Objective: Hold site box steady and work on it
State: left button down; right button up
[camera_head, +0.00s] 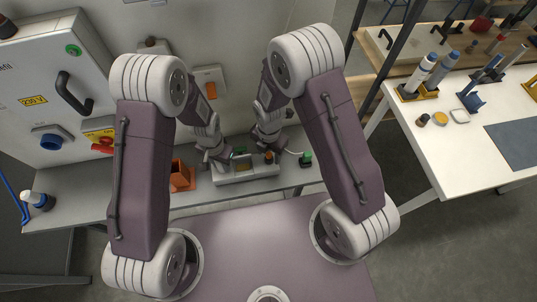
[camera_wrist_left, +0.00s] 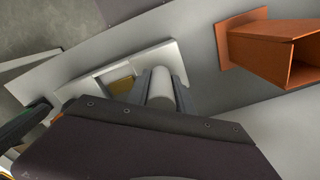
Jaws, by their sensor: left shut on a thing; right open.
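The site box (camera_head: 262,172) is a low pale grey box on the grey shelf, with a tan inset in its top. Its pale edge (camera_wrist_left: 172,58) and part of the inset show in the left wrist view. My left gripper (camera_head: 217,163) is at the box's left end. In the left wrist view its fingers (camera_wrist_left: 160,90) are shut on a pale rounded grip that seems to belong to the box. My right gripper (camera_head: 270,146) is open above the box's right end, near a small orange-and-dark part. Contact there cannot be told.
An orange holder (camera_head: 181,176) stands just left of the box; it shows in the left wrist view (camera_wrist_left: 262,48). A green-topped dark item (camera_head: 305,159) stands to the right. A grey cabinet (camera_head: 50,80) is behind at left. A white workbench (camera_head: 460,145) with tools is at right.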

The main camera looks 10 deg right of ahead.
jog(key=shift+f, duration=0.75)
jog(key=shift+c, duration=0.3)
grip_shut()
